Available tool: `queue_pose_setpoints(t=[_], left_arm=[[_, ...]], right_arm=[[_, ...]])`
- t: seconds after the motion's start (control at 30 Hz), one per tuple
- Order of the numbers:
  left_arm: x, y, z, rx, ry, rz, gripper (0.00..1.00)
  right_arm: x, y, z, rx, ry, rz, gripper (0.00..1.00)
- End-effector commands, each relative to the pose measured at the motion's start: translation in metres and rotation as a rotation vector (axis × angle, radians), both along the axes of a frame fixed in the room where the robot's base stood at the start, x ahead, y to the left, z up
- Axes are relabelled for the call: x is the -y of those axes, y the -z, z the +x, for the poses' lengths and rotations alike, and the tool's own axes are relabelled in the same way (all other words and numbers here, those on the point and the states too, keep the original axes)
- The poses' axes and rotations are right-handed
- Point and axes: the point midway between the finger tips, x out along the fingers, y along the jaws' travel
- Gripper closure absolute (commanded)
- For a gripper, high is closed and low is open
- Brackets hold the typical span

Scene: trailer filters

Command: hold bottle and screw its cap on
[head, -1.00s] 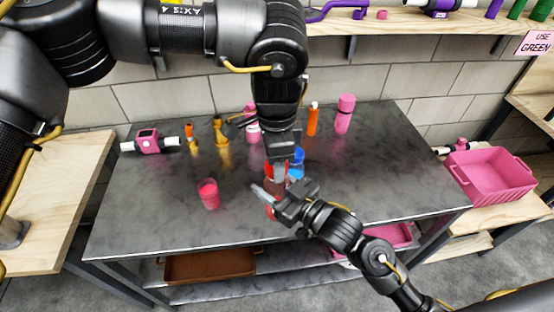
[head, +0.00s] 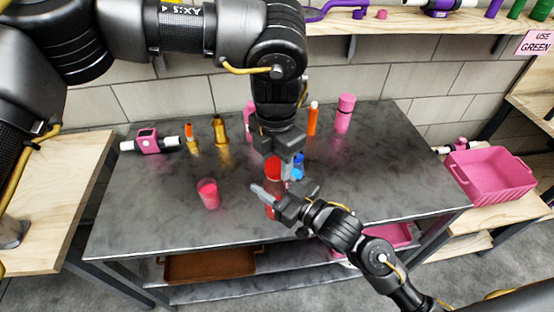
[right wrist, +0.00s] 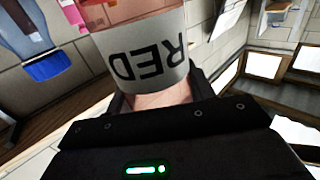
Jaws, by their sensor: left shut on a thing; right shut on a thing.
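A bottle (head: 272,187) with a red cap (head: 272,166) stands upright near the middle of the table. My left gripper (head: 281,160) comes down from above and is shut on the red cap, which sits at the bottle's top. Its fingers partly hide the cap, and I cannot tell how tightly the cap is seated. My right gripper (head: 272,200) is shut around the bottle's lower body from the front right. In the right wrist view the bottle (right wrist: 155,60) fills the top middle, with a white label reading RED upside down.
A pink cup (head: 208,193) stands left of the bottle. A blue object (head: 298,167) is close behind, partly hidden. Orange (head: 312,118), pink (head: 344,114) and gold (head: 221,132) items line the back. A pink crate (head: 490,175) is at right. The table's front left is clear.

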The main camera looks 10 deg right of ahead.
Motion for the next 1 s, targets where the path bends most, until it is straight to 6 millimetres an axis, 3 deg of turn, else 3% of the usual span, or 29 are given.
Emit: queue_pose_setpoints(t=[0.2, 0.33, 0.47, 0.5, 0.63, 1.0], left_arm=[[-0.0001, -0.0002, 0.0004, 0.002, 0.551, 0.0, 0.85], [0.0001, -0.0001, -0.0001, 0.001, 0.785, 0.0, 0.85], [0.0003, 0.0002, -0.0004, 0.0, 0.77, -0.002, 0.85], [0.0003, 0.0002, -0.0005, 0.0, 0.77, -0.002, 0.55], [0.0003, 0.0003, -0.0006, -0.002, 0.769, -0.001, 0.38], [0.0002, -0.0027, -0.0007, -0.002, 0.767, -0.001, 0.35]], right_arm=[[-0.0015, -0.0003, -0.0012, 0.002, -0.005, -0.001, 1.0], [-0.0014, -0.0002, -0.001, 0.002, -0.004, -0.001, 1.0], [-0.0012, -0.0002, -0.0009, 0.001, -0.004, -0.002, 1.0], [-0.0012, -0.0001, -0.0009, 0.001, -0.004, -0.002, 1.0], [-0.0009, -0.0002, -0.0006, 0.001, -0.003, -0.001, 1.0], [-0.0004, -0.0004, -0.0001, 0.001, -0.001, 0.0, 1.0]])
